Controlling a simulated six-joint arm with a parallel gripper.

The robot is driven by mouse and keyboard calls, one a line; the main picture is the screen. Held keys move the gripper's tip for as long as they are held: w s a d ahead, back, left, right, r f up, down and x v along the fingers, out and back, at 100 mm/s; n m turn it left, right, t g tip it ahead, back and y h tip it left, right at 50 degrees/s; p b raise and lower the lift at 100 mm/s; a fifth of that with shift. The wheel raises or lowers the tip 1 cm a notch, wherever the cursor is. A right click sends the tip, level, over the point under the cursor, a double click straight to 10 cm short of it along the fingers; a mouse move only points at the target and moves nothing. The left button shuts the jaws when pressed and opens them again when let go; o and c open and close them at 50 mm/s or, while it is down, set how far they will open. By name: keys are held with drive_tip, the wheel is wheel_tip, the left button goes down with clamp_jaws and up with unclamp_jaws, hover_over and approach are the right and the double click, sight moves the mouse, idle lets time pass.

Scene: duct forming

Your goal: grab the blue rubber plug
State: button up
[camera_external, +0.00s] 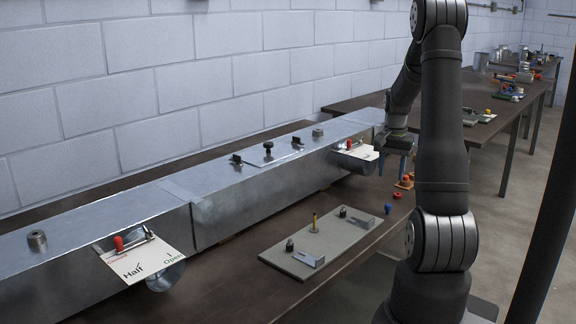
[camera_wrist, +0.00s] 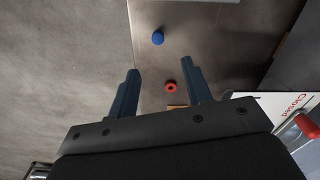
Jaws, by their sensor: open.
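The blue rubber plug (camera_external: 387,208) sits on the dark table, to the right of the grey board. In the wrist view the blue plug (camera_wrist: 158,38) shows as a small round shape ahead of the fingertips, roughly centred between them. My gripper (camera_external: 392,168) is above the table beside the duct's far end. The plug is apart from both fingers.
A red ring (camera_wrist: 171,87) lies near the plug, with a tan piece (camera_wrist: 177,107) partly hidden by my gripper. A metal duct (camera_external: 250,185) with lever plates runs along the table. The grey board (camera_external: 320,243) holds several small fittings.

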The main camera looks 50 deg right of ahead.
hover_over(388, 204)
wheel_tip(388, 204, down, 6)
drive_tip(key=shift+r, duration=0.25)
drive_tip(key=shift+s+a+f, duration=0.1)
drive_tip(key=shift+a+f, duration=0.05)
drive_tip(key=shift+f, duration=2.55)
clamp_jaws()
